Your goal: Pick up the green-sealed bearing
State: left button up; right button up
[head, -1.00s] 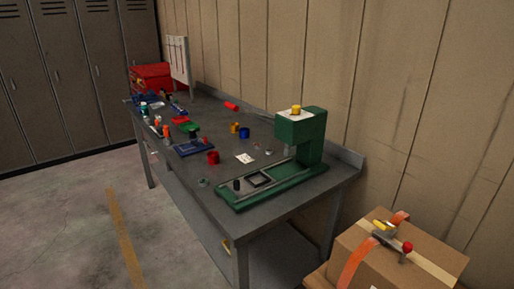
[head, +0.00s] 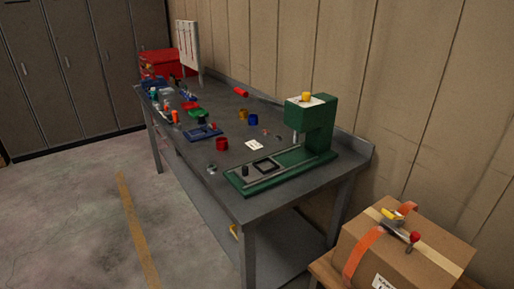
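I cannot clearly pick out a green-sealed bearing at this distance. A small grey-green piece (head: 211,168) lies near the workbench's front edge, left of the green press (head: 318,125); it is too small to tell what it is. Other tiny parts (head: 265,132) lie on the bench behind the white card (head: 254,146). Neither of my grippers shows in the head view.
The grey workbench (head: 236,190) stands along the wall. It holds a red cup (head: 222,144), a blue cup (head: 253,119), a blue tray (head: 205,132) and a red toolbox (head: 155,63). A strapped carton (head: 440,255) stands at the right. Floor in front is clear.

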aim_at(211, 168)
jog(key=i+j+z, duration=0.1)
jog(key=z, duration=1.1)
jog(key=i+j+z, duration=0.1)
jog(key=j+z, duration=0.3)
jog(key=j, duration=0.25)
jog(key=j+z, duration=0.4)
jog(key=j, duration=0.3)
jog(key=k+j+z, duration=0.1)
jog(key=j+z, duration=0.35)
jog(key=j, duration=0.2)
